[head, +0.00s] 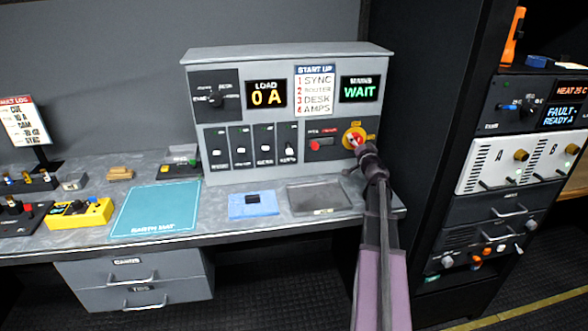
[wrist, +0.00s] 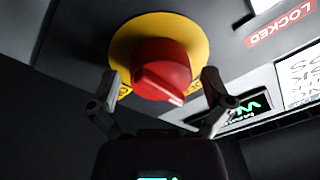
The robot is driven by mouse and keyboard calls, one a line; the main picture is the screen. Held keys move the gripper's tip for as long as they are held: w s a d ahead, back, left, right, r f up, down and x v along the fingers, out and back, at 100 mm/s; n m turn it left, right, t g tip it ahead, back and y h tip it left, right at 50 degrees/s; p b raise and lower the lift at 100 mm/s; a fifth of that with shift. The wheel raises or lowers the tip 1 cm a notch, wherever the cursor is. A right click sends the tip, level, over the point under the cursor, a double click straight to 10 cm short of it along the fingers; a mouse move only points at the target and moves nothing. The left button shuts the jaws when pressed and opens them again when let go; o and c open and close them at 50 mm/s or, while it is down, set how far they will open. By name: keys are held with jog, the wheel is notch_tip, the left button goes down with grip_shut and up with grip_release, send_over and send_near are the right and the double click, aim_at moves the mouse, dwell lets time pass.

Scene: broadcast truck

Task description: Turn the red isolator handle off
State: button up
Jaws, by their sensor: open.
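The red isolator handle (wrist: 160,75) sits on a round yellow plate (wrist: 190,28) in the wrist view. In the head view the yellow plate (head: 353,132) is at the lower right of the grey panel, and the red handle is partly hidden by my arm. My gripper (wrist: 160,92) is open, with one finger on each side of the red handle. I cannot tell whether either finger touches it. The handle's ridge lies slantwise in the wrist view.
The panel (head: 290,55) shows LOAD 0 A and MAINS WAIT. A smaller red switch (head: 315,146) is left of the yellow plate. A grey tray (head: 320,211) and a blue box (head: 252,211) lie on the desk below. A dark equipment rack (head: 437,110) stands close on the right.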

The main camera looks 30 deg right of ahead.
jog(key=m+h, duration=0.1)
jog(key=m, duration=0.4)
jog(key=shift+g, duration=0.3)
jog(key=shift+m+p, duration=0.35)
jog(key=shift+m, duration=1.95)
jog(key=shift+m+g+h+p, duration=0.35)
jog(key=shift+m+g, duration=0.15)
jog(key=shift+m, duration=1.6)
jog(key=shift+m+p, duration=0.35)
jog(key=shift+m, duration=1.65)
jog(key=r+v, duration=0.1)
jog(key=v, duration=1.3)
jog(key=w+a+n+g+y+p, duration=0.2)
jog(key=a+n, duration=0.5)
jog(key=a, duration=0.5)
jog(key=w+a+n+g+y+p, duration=0.2)
jog(key=w+a+n+y+p, duration=0.2)
jog(key=a, duration=0.8)
jog(key=n+y+p, duration=0.2)
jog(key=n+y, duration=0.2)
jog(key=shift+a+y, duration=0.35)
jog(key=shift+a, duration=0.05)
jog(key=shift+w+a, duration=0.1)
